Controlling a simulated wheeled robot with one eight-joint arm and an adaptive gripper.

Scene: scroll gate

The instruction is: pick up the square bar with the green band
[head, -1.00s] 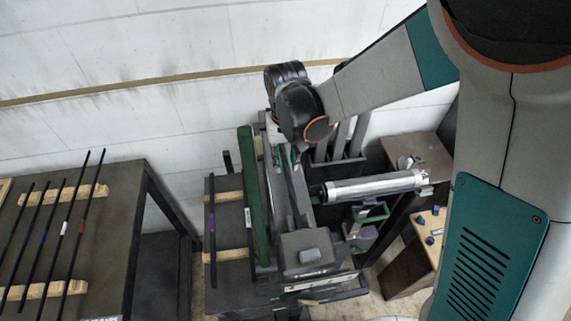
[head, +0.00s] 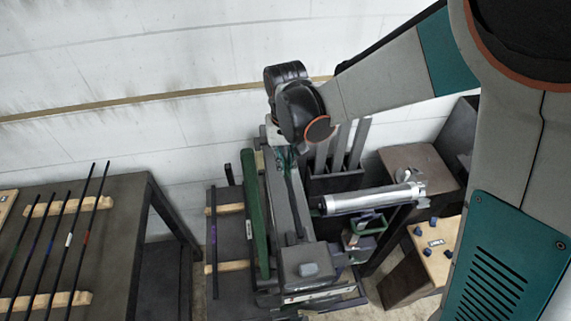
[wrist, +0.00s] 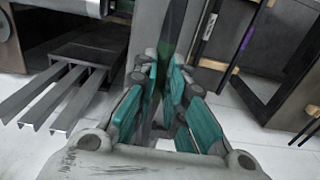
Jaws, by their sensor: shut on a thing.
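My gripper (wrist: 168,85) has teal-padded fingers closed around a dark bar with a green stretch (wrist: 172,35), which runs up and away between the fingertips in the wrist view. Whether its section is square cannot be told. In the head view my gripper (head: 287,158) is small and partly hidden by my wrist, at the back end of the grey machine; the bar is hard to make out there.
Several thin dark bars with coloured bands lie across wooden strips on the left table (head: 125,215). A purple-banded bar (head: 213,235) lies beside the machine's long green beam (head: 256,215).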

